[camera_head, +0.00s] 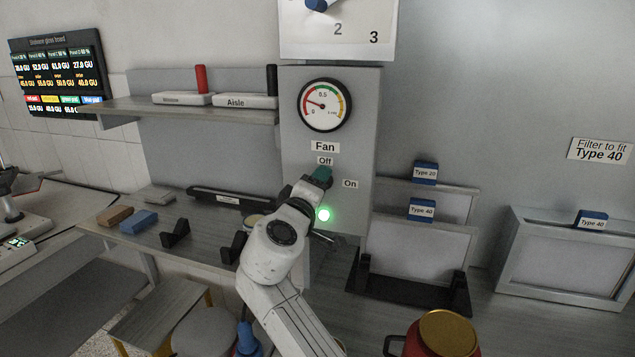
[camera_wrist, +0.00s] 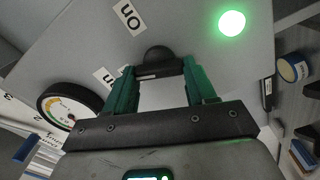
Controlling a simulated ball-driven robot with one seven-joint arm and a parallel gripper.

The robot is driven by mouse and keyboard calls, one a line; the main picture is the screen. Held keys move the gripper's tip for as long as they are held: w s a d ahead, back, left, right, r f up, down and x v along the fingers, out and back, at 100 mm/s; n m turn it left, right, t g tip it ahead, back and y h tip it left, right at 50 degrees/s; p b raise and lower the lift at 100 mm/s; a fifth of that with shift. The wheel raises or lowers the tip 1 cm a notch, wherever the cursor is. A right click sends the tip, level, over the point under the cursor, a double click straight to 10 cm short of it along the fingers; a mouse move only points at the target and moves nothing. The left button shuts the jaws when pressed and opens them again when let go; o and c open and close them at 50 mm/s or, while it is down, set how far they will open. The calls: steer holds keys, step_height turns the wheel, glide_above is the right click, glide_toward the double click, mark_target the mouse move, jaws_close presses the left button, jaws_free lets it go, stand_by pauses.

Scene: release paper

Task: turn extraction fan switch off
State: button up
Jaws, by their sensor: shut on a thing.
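The fan switch is a dark rounded knob (camera_wrist: 160,58) on the grey panel (camera_head: 354,120). In the wrist view it sits between the green fingers of my gripper (camera_wrist: 158,76), which is shut on it. In the head view my gripper (camera_head: 319,178) covers the knob, just below the "Off" label (camera_head: 325,160) and left of the "On" label (camera_head: 350,184). The "On" label also shows in the wrist view (camera_wrist: 128,17). I cannot tell which label the knob points to. A green lamp (camera_head: 323,214) below the switch is lit.
A round gauge (camera_head: 324,105) above the switch has its needle in the low part. A shelf (camera_head: 195,109) is at the left. Framed filters (camera_head: 415,245) in a black rack stand close at the right. A red pot (camera_head: 437,338) stands at the front right.

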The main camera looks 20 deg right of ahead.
steer(key=shift+a+f+n+p, duration=0.1)
steer(key=shift+n+p, duration=0.8)
steer(key=shift+n, duration=1.1)
steer(key=o, duration=1)
steer(key=shift+o, duration=0.2)
steer(key=b+v, duration=0.2)
steer(key=v, duration=0.8)
steer(key=shift+s+a+b, duration=0.2)
steer(key=shift+s+b, duration=0.1)
steer(key=shift+f, duration=0.1)
